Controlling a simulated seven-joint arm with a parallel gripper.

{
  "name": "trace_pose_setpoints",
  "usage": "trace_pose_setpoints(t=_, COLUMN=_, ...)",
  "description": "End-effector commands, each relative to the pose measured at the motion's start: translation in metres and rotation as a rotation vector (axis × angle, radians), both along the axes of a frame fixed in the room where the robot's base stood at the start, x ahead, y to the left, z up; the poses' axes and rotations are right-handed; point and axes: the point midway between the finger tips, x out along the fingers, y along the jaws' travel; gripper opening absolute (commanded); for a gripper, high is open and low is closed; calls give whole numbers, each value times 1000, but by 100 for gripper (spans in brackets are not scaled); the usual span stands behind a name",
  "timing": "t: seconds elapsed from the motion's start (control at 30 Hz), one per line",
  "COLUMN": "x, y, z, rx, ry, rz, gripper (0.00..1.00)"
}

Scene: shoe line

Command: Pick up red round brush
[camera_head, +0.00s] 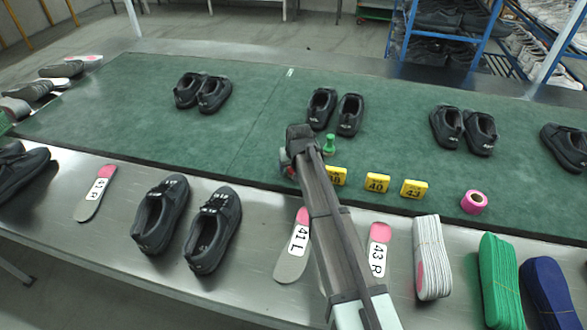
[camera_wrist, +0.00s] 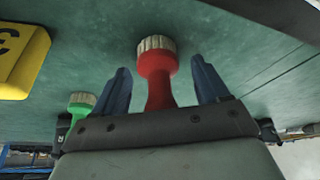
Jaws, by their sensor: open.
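My gripper (camera_wrist: 163,85) is open, with one dark blue finger on each side of the brush and a visible gap to both. The lower part of the brush is hidden behind the gripper body. In the head view my gripper (camera_head: 301,150) is over the near part of the mat. Only a bit of red (camera_head: 291,172) shows beside it there; the arm hides the rest.
A green brush (camera_head: 329,144) stands close to the right of my gripper. Yellow number blocks (camera_head: 377,182) and a pink tape roll (camera_head: 474,202) stand along the mat (camera_head: 130,115). Black shoe pairs (camera_head: 203,92) stand behind. Insoles (camera_head: 293,247) and more shoes (camera_head: 160,213) lie on the metal front edge.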

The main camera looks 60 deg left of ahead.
Motion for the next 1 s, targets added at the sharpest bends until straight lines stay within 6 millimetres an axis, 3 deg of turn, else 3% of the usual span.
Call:
trace_pose_setpoints(t=0.3, x=1, y=2, z=-6, rx=0, ry=0, rz=0, gripper=72)
trace_pose_setpoints(t=0.87, x=1, y=2, z=-5, rx=0, ry=0, rz=0, gripper=19)
trace_pose_setpoints(t=1.0, x=1, y=2, z=-5, rx=0, ry=0, rz=0, gripper=17)
